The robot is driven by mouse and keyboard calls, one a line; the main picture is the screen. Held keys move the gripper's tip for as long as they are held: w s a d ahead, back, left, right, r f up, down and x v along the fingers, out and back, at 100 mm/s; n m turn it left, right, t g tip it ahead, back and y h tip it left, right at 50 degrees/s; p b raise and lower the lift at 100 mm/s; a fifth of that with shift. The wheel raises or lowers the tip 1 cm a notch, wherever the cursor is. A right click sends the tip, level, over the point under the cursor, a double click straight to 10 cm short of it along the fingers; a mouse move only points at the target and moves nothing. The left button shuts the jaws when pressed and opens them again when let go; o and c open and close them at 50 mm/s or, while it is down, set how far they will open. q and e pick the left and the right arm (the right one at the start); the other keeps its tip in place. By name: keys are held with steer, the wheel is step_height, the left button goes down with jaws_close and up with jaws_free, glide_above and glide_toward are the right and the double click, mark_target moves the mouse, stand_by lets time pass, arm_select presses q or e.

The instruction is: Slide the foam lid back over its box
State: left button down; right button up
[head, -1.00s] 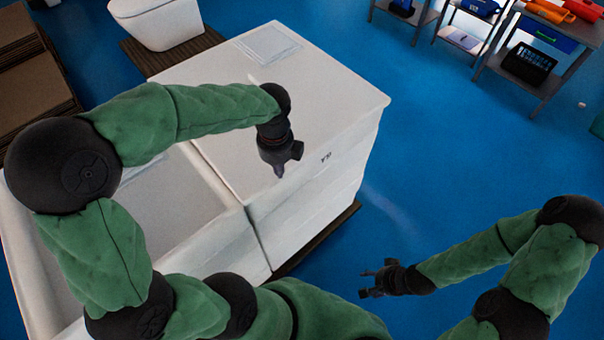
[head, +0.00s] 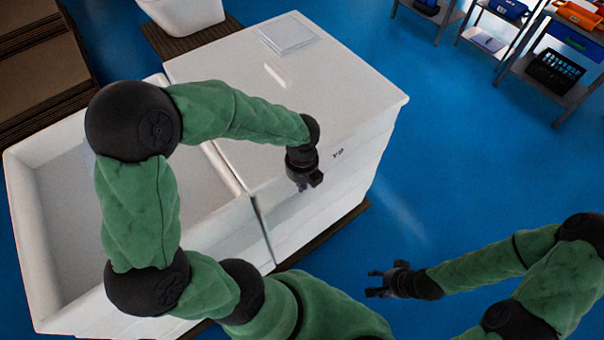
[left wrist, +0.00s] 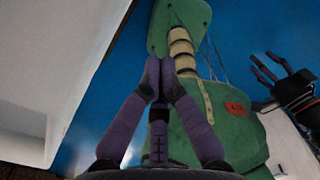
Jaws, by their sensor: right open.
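A large white block with a flat top (head: 235,65) and dark lettering on its side fills the middle of the head view. It looks like the foam lid, but I cannot tell lid from box by a clear seam. An open white box (head: 22,215) adjoins it on the left, with a narrow dark gap between them. My left gripper (head: 303,186) is at the block's near side, below the top edge; contact is unclear. Its purple fingers in the left wrist view (left wrist: 160,68) are together with nothing visible between them. My right gripper (head: 374,283) is open and empty over the blue floor.
A flat pale sheet (head: 287,35) lies on the block's top. Brown stacked boards (head: 35,70) are at the far left. Shelves with a black basket (head: 555,68) stand at the upper right. Blue floor is clear on the right.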

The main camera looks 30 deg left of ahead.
arm_select(q)
steer(key=shift+w+a+p, duration=0.3)
steer(key=shift+w+a, duration=1.05)
steer(key=shift+w, duration=0.2)
steer(key=shift+w+a+p, duration=0.35)
steer(key=shift+w+a, duration=0.3)
steer(key=shift+w, duration=0.1)
